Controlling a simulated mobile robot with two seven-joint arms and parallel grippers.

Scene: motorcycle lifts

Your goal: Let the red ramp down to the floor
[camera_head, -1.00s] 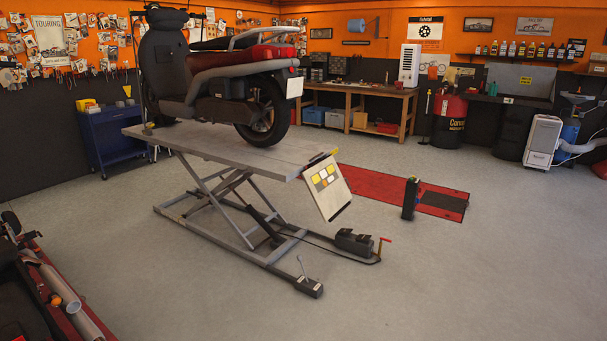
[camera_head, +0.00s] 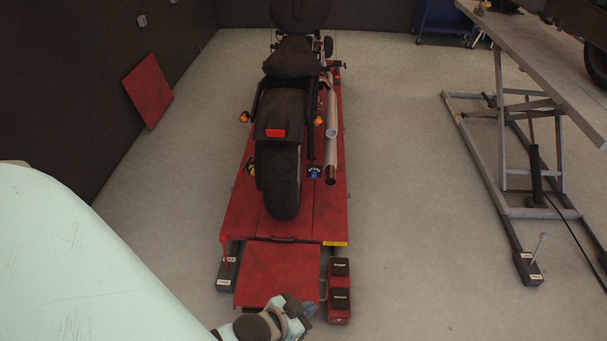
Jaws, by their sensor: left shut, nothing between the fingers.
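The red ramp (camera_head: 278,270) is a flat red panel at the near end of the red motorcycle lift (camera_head: 330,205), in the lower middle of the head view. Its far edge meets the lift deck; its exact tilt is hard to tell from above. My left gripper (camera_head: 300,307) is at the ramp's near right corner and covers part of it. It is shut and empty; I cannot tell whether it touches the ramp. My right gripper is out of view.
A black motorcycle (camera_head: 280,150) stands on the red lift. A pedal unit (camera_head: 340,290) is right of the ramp, a lever box (camera_head: 228,270) left. A red plate (camera_head: 148,90) leans on the dark wall. A grey lift (camera_head: 520,210) stands right; floor between is clear.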

